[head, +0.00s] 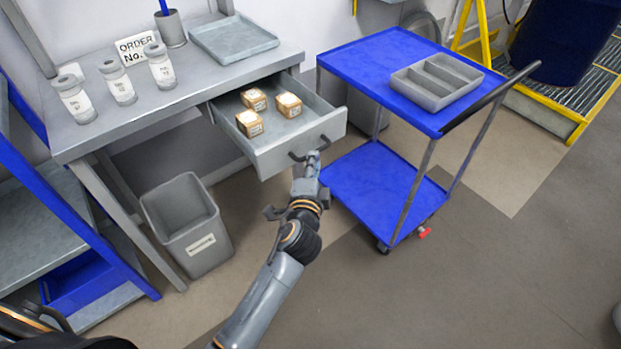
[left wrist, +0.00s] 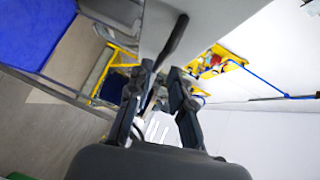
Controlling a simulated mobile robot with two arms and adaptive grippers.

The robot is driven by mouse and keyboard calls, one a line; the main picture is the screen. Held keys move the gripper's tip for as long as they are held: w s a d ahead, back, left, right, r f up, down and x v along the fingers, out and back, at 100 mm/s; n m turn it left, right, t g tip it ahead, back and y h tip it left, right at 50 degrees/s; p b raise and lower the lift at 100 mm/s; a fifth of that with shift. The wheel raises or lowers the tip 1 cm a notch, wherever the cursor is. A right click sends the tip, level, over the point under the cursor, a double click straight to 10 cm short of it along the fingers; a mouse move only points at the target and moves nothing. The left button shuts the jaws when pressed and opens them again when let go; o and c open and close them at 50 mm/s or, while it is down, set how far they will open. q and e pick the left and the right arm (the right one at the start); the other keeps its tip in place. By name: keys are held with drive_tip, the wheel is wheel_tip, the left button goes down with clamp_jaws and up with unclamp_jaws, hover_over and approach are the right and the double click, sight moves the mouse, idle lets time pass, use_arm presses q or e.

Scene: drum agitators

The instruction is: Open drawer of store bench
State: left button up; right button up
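The store bench (head: 150,95) is grey, at the upper left of the head view. Its drawer (head: 290,150) is pulled out well past the bench edge, and three small labelled boxes (head: 254,99) lie inside. A dark bar handle (head: 312,149) is on the drawer front. My left gripper (head: 308,166) is at this handle. In the left wrist view the handle (left wrist: 176,36) runs down between the spread fingers of my left gripper (left wrist: 162,72), close to the left finger, with a gap at the other. My right gripper is not in view.
A blue trolley (head: 365,65) with a grey divided tray (head: 437,82) stands right of the drawer. A grey bin (head: 188,222) stands on the floor below the bench. Bottles (head: 118,83) and a tray (head: 234,40) are on the bench.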

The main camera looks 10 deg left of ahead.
use_arm(q)
drive_tip(key=s+r, duration=0.1)
drive_tip(key=s, duration=0.5)
drive_tip(key=shift+s+d, duration=0.25)
drive_tip(key=shift+d, duration=0.15)
drive_tip(key=s+f+n+g+h+p, duration=0.1)
drive_tip(key=s+f+g, duration=0.25)
drive_tip(key=f, duration=0.75)
drive_tip(key=s+a+f+n+g+h+p, duration=0.15)
drive_tip(key=s+f, duration=0.35)
drive_tip(key=f, duration=0.6)
drive_tip(key=s+d+f+n+g, duration=0.1)
drive_tip(key=s+f+n+g, duration=0.2)
drive_tip(key=f, duration=0.8)
drive_tip(key=s+a+f+n+g, duration=0.2)
drive_tip(key=s+f, duration=0.3)
drive_tip(key=s, duration=0.5)
drive_tip(key=s+a+f+n+g+p, duration=0.1)
drive_tip(key=s+a+f, duration=0.4)
drive_tip(key=s, duration=0.6)
drive_tip(key=s+a+f+n+g+p, duration=0.1)
drive_tip(key=s+a+f+n+g, duration=0.3)
drive_tip(key=s, duration=0.7)
wheel_tip(320, 180, down, 2)
drive_tip(key=shift+a+y, duration=0.15)
drive_tip(key=shift+y, duration=0.2)
